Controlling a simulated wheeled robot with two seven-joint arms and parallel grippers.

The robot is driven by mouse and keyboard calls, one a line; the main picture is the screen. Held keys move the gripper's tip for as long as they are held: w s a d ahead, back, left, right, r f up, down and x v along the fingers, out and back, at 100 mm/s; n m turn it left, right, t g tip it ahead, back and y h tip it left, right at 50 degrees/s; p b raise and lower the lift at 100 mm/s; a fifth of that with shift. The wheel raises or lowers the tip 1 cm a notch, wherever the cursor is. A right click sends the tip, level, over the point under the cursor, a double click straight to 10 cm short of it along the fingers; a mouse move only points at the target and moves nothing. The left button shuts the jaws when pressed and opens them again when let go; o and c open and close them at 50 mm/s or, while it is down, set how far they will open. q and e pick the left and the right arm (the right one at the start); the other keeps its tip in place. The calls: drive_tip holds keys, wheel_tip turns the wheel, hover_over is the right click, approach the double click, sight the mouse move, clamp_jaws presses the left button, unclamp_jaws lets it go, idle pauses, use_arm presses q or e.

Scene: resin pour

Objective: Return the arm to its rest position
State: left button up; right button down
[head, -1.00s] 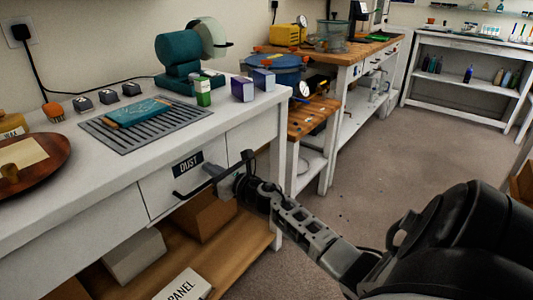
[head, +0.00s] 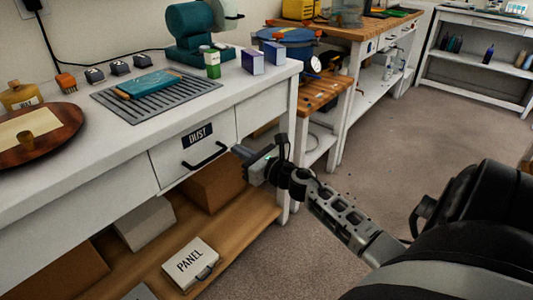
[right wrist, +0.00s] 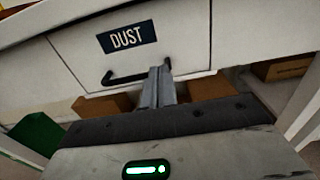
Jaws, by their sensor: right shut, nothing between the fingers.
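My right gripper (head: 241,151) is in front of the white bench's drawer labelled DUST (head: 195,150), just right of its black handle (head: 205,156). Its fingers are shut with nothing between them. In the right wrist view the shut fingers (right wrist: 158,85) point toward the drawer front, by the right end of the handle (right wrist: 135,76). The fingers and handle look apart in the head view. The drawer looks closed. My left gripper is not in view.
The bench top (head: 75,110) carries a slatted grey tray (head: 135,115), a teal machine (head: 190,45) and small boxes. Below is a wooden shelf (head: 235,220) with cartons and a PANEL box (head: 190,262). A wooden workbench (head: 365,35) stands behind. Open floor (head: 400,140) lies to the right.

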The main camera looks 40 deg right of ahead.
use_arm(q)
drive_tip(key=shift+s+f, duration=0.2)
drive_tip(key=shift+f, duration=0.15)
use_arm(e)
drive_tip(key=s, duration=0.6)
drive_tip(key=shift+s+d, duration=0.15)
drive_tip(key=shift+d, duration=0.15)
